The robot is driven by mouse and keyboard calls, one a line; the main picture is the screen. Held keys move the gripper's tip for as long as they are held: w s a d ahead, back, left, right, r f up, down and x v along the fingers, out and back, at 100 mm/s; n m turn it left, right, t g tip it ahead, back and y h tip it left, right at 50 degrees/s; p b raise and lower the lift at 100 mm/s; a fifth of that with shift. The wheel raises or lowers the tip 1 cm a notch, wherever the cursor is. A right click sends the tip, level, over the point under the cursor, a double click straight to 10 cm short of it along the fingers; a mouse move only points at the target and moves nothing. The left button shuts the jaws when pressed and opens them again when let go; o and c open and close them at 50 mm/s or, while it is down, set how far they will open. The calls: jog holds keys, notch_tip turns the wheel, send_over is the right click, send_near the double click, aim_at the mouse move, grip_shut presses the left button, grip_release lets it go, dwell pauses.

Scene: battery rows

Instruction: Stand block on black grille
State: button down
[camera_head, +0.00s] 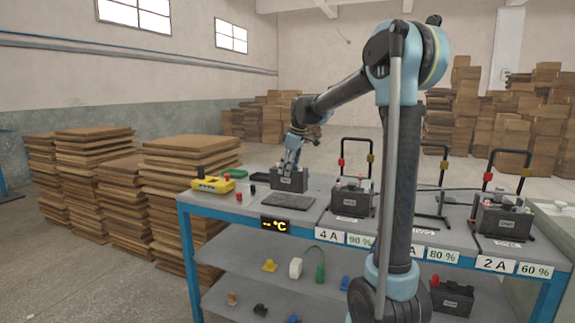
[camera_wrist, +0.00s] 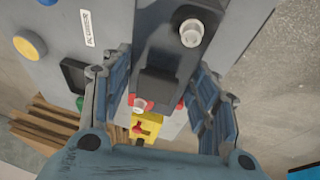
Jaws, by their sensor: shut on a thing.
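The block is a dark grey battery block (camera_head: 289,180) with a pale label on its front, upright at the left part of the bench. My gripper (camera_head: 291,163) reaches down onto its top and is shut on it. In the wrist view my gripper's fingers (camera_wrist: 163,95) flank the block's dark raised middle (camera_wrist: 160,85), with round metal terminals at its top and lower left. The black grille (camera_head: 288,201) is a flat dark plate on the bench top, just in front of the block. I cannot tell whether the block touches the bench.
On the bench (camera_head: 190,197), a yellow box (camera_head: 213,184) stands left of the grille, with small red and black pieces between. Another battery (camera_head: 351,201) stands to the right, before an upright frame. A further battery (camera_head: 503,221) stands at far right. Cardboard stacks (camera_head: 180,190) flank the bench.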

jog(key=shift+f, duration=2.15)
jog(key=c, duration=0.6)
grip_release()
jog(key=shift+r, duration=0.1)
jog(key=v, duration=1.2)
jog(key=s+d+f+m+h, duration=0.1)
jog(key=s+d+f+m, duration=0.3)
jog(key=s+d+f, duration=0.3)
jog(key=s+d+f+m, duration=0.5)
jog(key=s+f, duration=0.6)
jog(key=s, duration=0.7)
jog(key=s+d+f+m+h, duration=0.1)
jog(key=s+d+f+m, duration=0.3)
jog(key=s+d+f, duration=0.5)
jog(key=s, duration=0.4)
jog(key=shift+m+g+h, duration=0.3)
jog(key=shift+m, duration=0.1)
jog(key=shift+f, duration=0.1)
